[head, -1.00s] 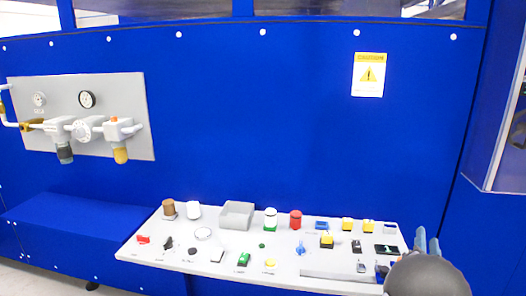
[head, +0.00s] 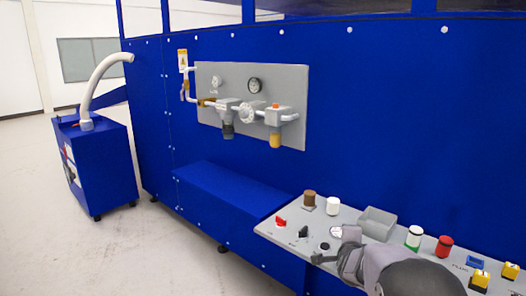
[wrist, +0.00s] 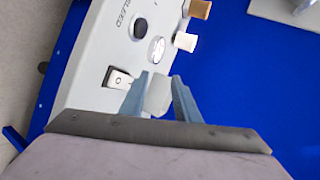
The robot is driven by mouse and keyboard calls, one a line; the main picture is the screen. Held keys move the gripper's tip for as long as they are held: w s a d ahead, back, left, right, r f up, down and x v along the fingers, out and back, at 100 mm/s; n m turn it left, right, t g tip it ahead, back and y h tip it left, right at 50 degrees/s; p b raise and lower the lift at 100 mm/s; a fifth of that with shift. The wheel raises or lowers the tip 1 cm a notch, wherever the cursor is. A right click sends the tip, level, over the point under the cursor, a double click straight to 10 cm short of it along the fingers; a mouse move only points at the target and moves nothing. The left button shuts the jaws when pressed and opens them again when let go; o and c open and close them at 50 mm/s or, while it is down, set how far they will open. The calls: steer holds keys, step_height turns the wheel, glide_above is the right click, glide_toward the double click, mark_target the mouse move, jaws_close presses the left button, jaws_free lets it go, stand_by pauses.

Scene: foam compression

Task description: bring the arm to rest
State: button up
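My gripper shows at the lower right of the head view (head: 335,262), over the left part of the grey control panel (head: 268,234). In the wrist view its two blue fingers (wrist: 160,80) stand apart. A pale grey block-like shape (wrist: 157,96) appears between them. It may be the panel's grey box beneath; contact cannot be told. A rocker switch (wrist: 118,78) lies left of the fingers, and a white knob (wrist: 186,41) lies beyond them. My wrist hides part of the panel in the head view.
A blue wall with a valve board (head: 240,85) rises behind. A blue cart (head: 103,165) stands on open floor at left.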

steer(key=s+a+f+n+g+y, duration=0.1)
steer(key=a+f+y, duration=0.15)
steer(key=a, duration=0.95)
steer(key=a+f+n+y, duration=0.1)
steer(key=a+y, duration=0.2)
steer(key=a, duration=0.8)
steer(key=s+a+f+n+g+y+b, duration=0.1)
steer(key=s+a+f+n+g+y, duration=0.15)
steer(key=s+a, duration=0.55)
steer(key=s+d+f+n+g+h, duration=0.1)
steer(key=s+d+f+n+g, duration=0.3)
steer(key=s, duration=0.5)
steer(key=s+d+f+n+g+h, duration=0.1)
steer(key=s+d+f+n+g, duration=0.1)
steer(key=s+d+n, duration=0.55)
steer(key=s+d+f+n+g+h, duration=0.1)
steer(key=s+d+f+n+g, duration=0.25)
steer(key=s, duration=0.75)
step_height(320, 180, up, 22)
steer(key=s+n+p, duration=0.1)
steer(key=p, duration=1.9)
steer(key=shift+d+t+p, duration=0.3)
steer(key=shift+p, duration=0.1)
